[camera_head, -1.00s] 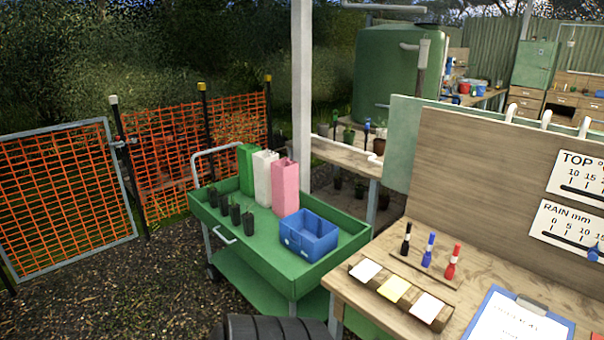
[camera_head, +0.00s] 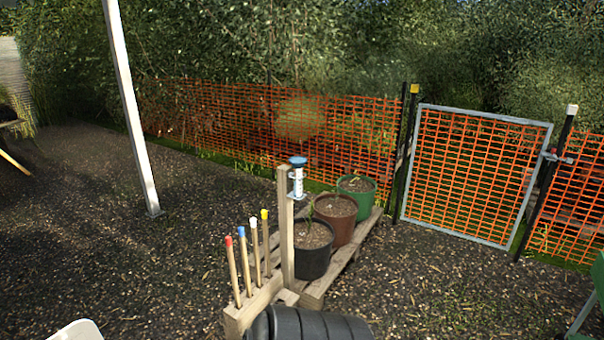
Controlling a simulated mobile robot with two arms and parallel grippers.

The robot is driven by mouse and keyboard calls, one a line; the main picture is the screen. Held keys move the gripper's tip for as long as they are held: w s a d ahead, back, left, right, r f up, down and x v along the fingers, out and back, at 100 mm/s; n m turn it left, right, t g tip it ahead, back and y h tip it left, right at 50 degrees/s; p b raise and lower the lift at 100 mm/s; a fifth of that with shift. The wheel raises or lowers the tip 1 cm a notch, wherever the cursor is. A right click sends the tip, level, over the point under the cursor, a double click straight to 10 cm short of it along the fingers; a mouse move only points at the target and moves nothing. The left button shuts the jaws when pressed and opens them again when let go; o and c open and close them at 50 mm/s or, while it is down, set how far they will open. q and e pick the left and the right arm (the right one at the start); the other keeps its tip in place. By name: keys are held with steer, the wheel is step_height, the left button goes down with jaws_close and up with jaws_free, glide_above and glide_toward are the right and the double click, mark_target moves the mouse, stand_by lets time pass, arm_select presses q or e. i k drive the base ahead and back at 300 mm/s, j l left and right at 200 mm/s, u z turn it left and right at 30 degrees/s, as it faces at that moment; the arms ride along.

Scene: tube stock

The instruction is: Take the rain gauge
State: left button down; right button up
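The rain gauge (camera_head: 297,180) is a small clear tube with a dark blue top. It is mounted upright near the top of a wooden post (camera_head: 286,235), in the middle of the view. The post stands at the near end of a low wooden pallet bench. Neither of my grippers shows in the view.
Several wooden stakes with coloured tips (camera_head: 247,262) stand in a wooden block left of the post. Black (camera_head: 312,262), brown (camera_head: 341,232) and green pots (camera_head: 362,201) stand behind it. Orange mesh fence and a gate (camera_head: 475,175) lie beyond. Open gravel spreads left, with a white pole (camera_head: 132,120).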

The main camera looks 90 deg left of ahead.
mark_target(297, 161)
steer(key=u, duration=2.9)
steer(key=i+l+u, duration=0.2)
steer(key=u, duration=0.25)
steer(key=i+l+u, duration=0.15)
steer(key=l+u, duration=0.25)
steer(key=j, duration=0.1)
